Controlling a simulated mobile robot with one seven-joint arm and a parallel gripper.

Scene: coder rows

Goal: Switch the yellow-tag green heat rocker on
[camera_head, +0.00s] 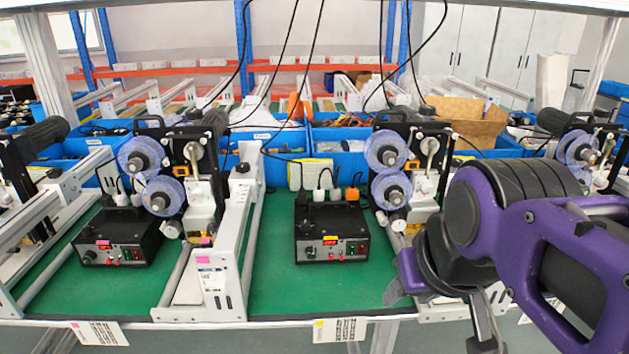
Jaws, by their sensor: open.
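The yellow-tag control box (331,232) is a black box on the green bench mat, near the middle of the view. My gripper (440,318) is at the lower right, at the front edge of the bench. It is open, with nothing seen between its fingers. It is to the right of the box and apart from it.
A similar black box (118,237) with a pink tag stands at left. Machines with clear purple-blue reels (387,150) stand behind and beside the boxes. A white frame (237,245) separates the two stations. Green mat (275,285) is clear around the middle box's front.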

